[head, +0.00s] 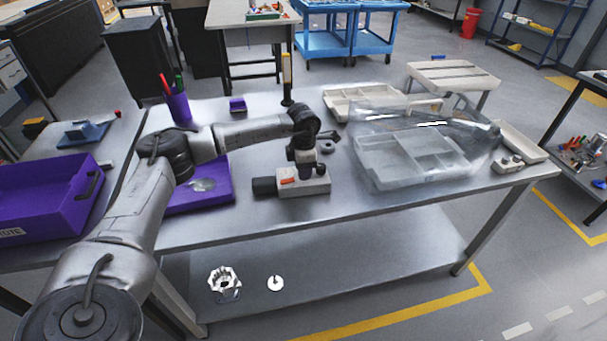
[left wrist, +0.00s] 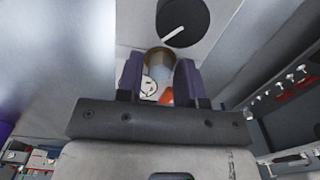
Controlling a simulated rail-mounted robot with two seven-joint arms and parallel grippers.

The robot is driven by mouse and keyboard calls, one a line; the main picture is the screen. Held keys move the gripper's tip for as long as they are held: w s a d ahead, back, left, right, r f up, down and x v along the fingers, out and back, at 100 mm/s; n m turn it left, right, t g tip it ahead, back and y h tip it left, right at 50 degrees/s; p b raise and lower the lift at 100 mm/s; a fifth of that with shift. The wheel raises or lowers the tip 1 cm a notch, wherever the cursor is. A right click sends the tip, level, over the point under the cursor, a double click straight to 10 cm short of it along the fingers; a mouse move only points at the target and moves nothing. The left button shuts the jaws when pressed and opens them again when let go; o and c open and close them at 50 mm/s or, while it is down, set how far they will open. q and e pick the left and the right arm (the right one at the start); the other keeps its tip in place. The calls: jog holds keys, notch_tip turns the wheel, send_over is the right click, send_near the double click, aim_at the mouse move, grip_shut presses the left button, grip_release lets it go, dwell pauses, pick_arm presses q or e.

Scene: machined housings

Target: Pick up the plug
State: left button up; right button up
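A grey machined housing (head: 305,183) with an orange-red mark and a black cylinder (head: 264,187) on its left side stands on the metal table. My left gripper (head: 303,165) points down right over the housing's top. In the left wrist view the two dark fingers of this gripper (left wrist: 160,75) stand apart, with a brownish round piece (left wrist: 158,62), perhaps the plug, between them. I see no clear sign that they grip it. The housing's top is partly hidden by the gripper. My right gripper is not in view.
A purple tray (head: 205,193) lies left of the housing, and a purple pen cup (head: 178,107) stands behind it. A clear plastic cover (head: 425,120) and a compartment tray (head: 410,160) are to the right. A silver ring (head: 225,283) and a pale disc (head: 275,283) lie below the tabletop.

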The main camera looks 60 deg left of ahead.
pick_arm(q)
grip_shut()
